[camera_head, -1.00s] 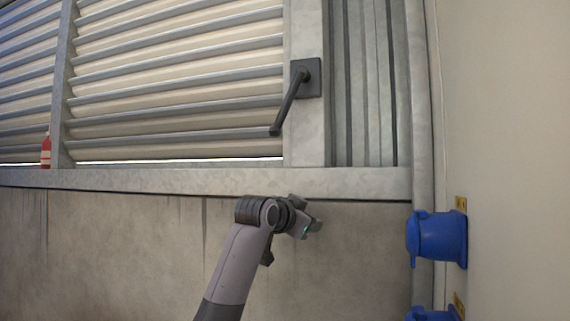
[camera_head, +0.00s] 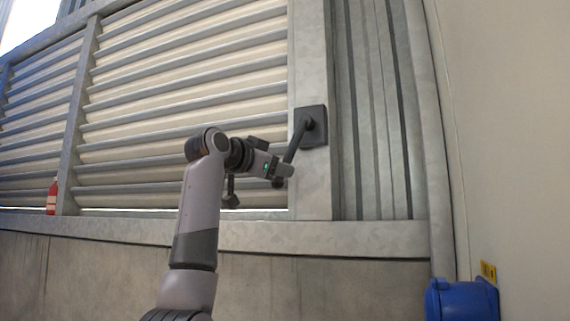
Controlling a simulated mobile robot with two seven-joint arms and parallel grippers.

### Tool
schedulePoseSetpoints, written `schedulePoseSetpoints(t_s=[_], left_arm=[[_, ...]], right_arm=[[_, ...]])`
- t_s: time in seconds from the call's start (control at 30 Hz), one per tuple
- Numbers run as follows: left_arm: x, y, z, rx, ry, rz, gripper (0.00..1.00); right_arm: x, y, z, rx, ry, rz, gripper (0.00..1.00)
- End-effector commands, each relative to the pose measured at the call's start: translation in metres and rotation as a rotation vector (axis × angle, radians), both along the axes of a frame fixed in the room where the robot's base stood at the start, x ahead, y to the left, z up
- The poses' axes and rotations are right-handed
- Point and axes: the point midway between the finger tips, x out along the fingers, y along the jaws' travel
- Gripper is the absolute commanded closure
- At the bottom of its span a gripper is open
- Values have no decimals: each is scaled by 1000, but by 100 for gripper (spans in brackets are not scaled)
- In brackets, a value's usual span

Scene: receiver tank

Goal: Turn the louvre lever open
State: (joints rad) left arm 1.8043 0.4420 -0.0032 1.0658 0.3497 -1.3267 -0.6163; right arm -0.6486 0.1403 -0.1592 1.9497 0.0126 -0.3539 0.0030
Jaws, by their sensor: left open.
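The louvre lever (camera_head: 294,143) is a dark handle on a square dark plate (camera_head: 313,126), fixed to the grey frame post at the right end of the louvre. It slants down and to the left from its pivot. My left gripper (camera_head: 284,171) is open at the lever's lower end and overlaps it in the picture. The gripper hides part of the lever's lower end, and I cannot tell whether they touch. The louvre slats (camera_head: 190,110) are tilted, with pale strips showing between them. My right gripper is not in view.
A grey ledge (camera_head: 340,238) runs below the louvre, above a concrete wall (camera_head: 90,275). A red bottle-like object (camera_head: 52,197) stands on the ledge at the left. A blue fitting (camera_head: 462,300) is at the lower right, by a pale wall (camera_head: 510,130).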

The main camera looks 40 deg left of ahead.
Motion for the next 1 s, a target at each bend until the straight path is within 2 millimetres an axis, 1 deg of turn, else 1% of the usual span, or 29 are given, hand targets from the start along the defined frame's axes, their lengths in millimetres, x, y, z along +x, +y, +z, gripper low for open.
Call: schedulePoseSetpoints(t_s=[0.03,0.2,0.33,0.57,0.67,0.7,0.73,0.9,1.0], left_arm=[[9,0,3,-1,4,-1,53],[27,1,2,1,2,-1,53],[32,2,0,1,1,0,53],[33,2,-1,1,0,0,53],[32,2,-1,1,0,0,82],[32,2,-1,1,1,-1,95],[32,2,-1,1,0,0,100],[32,3,0,8,2,0,100],[30,8,4,48,15,1,100]], right_arm=[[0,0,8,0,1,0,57],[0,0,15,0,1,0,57],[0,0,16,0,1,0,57],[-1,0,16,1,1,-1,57],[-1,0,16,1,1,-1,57],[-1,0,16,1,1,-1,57],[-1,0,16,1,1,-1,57],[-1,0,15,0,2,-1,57],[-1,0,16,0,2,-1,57]])
